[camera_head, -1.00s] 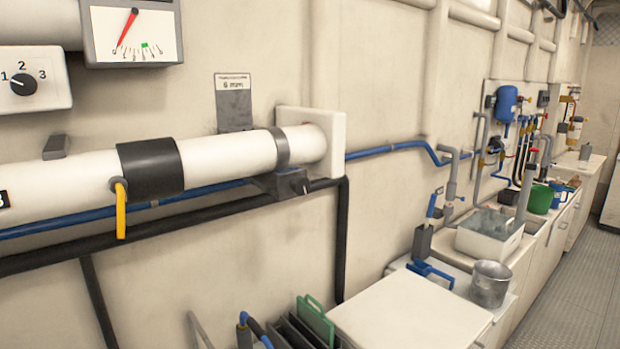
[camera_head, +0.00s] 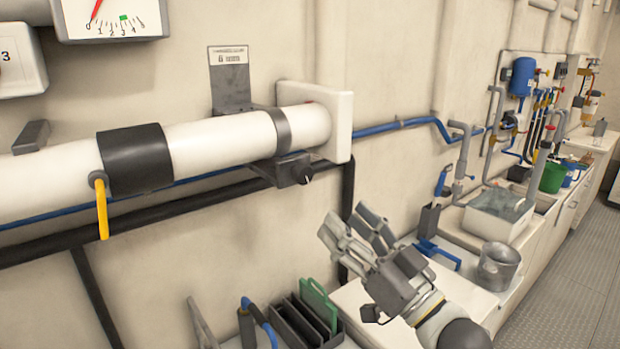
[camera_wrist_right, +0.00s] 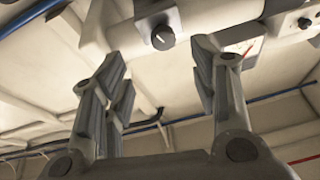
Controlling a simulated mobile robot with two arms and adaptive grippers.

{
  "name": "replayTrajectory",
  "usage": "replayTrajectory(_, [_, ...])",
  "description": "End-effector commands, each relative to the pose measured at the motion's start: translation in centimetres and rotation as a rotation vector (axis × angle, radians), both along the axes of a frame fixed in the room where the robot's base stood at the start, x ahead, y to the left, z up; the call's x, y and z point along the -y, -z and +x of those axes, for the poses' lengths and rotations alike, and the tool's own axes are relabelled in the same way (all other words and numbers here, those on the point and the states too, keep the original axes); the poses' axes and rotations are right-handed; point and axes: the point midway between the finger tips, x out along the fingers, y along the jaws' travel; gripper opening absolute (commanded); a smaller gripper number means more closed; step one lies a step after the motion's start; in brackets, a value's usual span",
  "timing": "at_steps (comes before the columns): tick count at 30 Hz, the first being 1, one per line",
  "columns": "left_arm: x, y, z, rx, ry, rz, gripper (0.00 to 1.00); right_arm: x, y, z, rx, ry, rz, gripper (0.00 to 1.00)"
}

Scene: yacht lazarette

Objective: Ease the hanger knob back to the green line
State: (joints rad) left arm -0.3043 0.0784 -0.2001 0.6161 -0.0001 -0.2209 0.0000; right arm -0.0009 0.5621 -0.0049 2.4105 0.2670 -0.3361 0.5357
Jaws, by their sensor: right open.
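The hanger knob (camera_head: 305,174) is a small dark round knob on the grey hanger bracket (camera_head: 278,168) under the white pipe (camera_head: 220,143). It also shows in the right wrist view (camera_wrist_right: 162,38), beyond the fingertips and roughly between them. A gauge (camera_head: 110,18) at the upper left has a red needle and a green mark (camera_head: 124,17) on its scale. The needle's lower part points toward the low end, left of the green mark; its top is cut off. My right gripper (camera_head: 355,225) is open and empty, below and right of the knob, apart from it. My left gripper is out of view.
A yellow lever (camera_head: 102,210) hangs from the black pipe collar (camera_head: 135,160). A dark pipe (camera_head: 60,252) and a blue pipe run along the wall. Below are a white-topped counter (camera_head: 365,295), a green board (camera_head: 318,303) and a metal pot (camera_head: 498,266).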

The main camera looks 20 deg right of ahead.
Motion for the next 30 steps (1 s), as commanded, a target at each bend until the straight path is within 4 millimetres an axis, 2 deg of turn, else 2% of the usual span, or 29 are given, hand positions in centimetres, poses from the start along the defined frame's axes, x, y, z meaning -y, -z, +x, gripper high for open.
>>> replayTrajectory(5, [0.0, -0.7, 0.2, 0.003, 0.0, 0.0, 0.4, -0.4, -1.3, 0.8, 0.02, -0.009, 0.008, 0.54])
replayTrajectory(15, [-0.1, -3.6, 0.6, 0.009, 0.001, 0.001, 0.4, -2.4, -3.7, 6.1, 0.016, -0.006, 0.007, 0.54])
replayTrajectory(21, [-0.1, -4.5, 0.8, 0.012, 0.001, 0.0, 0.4, -3.4, -4.5, 8.4, 0.016, -0.006, 0.006, 0.54])
replayTrajectory(30, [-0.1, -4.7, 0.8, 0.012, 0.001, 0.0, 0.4, -3.7, -4.6, 9.2, 0.016, -0.006, 0.004, 0.54])
